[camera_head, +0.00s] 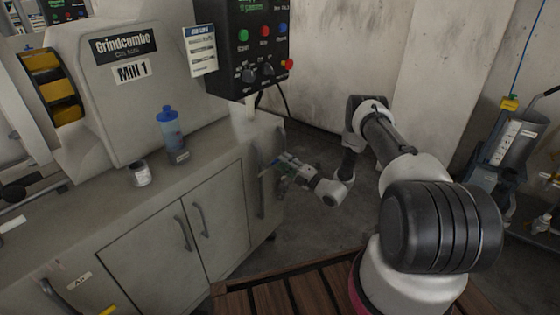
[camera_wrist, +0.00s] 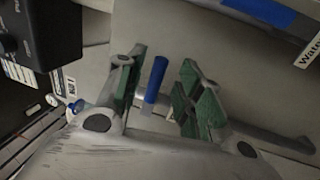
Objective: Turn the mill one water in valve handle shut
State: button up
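My gripper is open. In the head view my gripper (camera_head: 279,167) is at the right end of the Mill 1 cabinet (camera_head: 160,245), and the handle is too small there to make out clearly. A label starting "Wate" (camera_wrist: 311,52) is at the right of the wrist view, partly cut off.
A black control box (camera_head: 245,45) hangs above the cabinet end. A long vertical cabinet handle (camera_head: 261,188) is close to my gripper. A wooden slatted platform (camera_head: 285,292) lies in front.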

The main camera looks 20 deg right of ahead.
jog(key=v, duration=0.9)
jog(key=shift+a, duration=0.1)
